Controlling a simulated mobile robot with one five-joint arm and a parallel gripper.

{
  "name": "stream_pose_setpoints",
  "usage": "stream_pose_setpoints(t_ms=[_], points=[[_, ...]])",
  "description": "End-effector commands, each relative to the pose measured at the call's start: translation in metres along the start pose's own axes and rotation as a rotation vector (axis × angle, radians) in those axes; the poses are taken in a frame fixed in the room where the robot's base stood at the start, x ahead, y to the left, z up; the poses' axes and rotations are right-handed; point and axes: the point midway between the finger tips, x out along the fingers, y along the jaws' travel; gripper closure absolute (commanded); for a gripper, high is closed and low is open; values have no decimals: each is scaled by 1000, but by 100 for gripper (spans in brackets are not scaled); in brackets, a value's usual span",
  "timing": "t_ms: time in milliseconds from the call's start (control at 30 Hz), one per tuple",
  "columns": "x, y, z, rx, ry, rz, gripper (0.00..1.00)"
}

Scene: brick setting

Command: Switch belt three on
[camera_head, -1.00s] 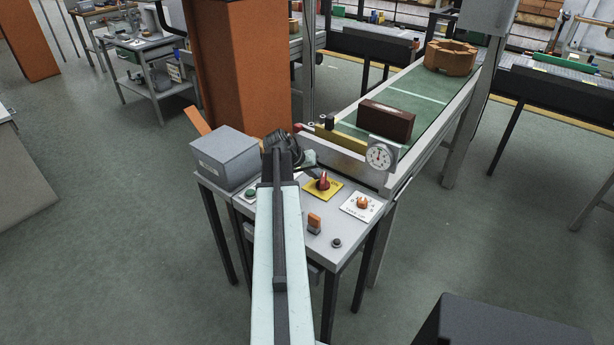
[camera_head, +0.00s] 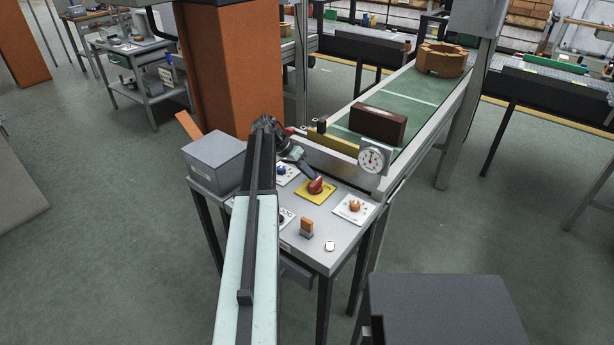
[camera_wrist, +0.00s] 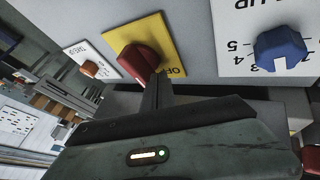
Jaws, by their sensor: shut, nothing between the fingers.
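A control panel (camera_head: 334,228) tops a small metal stand at the end of a green belt (camera_head: 408,92). A red rotary switch (camera_head: 316,186) sits on a yellow plate; in the wrist view the red switch (camera_wrist: 139,64) is large, with "OFF" partly legible on its plate (camera_wrist: 172,57). My gripper (camera_head: 313,177) is shut and empty, its tips at the red switch; in the wrist view the fingers (camera_wrist: 157,92) reach its lower right edge. Contact cannot be told for sure. A small round lamp or button (camera_head: 330,246) near the panel's front shows white.
A blue knob (camera_head: 281,170), an orange knob (camera_head: 354,205) and an orange lever (camera_head: 306,228) surround the red switch. A grey box (camera_head: 215,163) stands left, a dial gauge (camera_head: 373,160) behind. A brown block (camera_head: 377,124) and an octagonal piece (camera_head: 443,59) lie on the belt.

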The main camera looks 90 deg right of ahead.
Motion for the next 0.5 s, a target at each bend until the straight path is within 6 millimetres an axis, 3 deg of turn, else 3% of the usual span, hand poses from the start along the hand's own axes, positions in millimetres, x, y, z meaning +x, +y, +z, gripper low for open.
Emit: stream_pose_setpoints(t_ms=[500], points=[[13,14,-11,19,-10,10,100]])
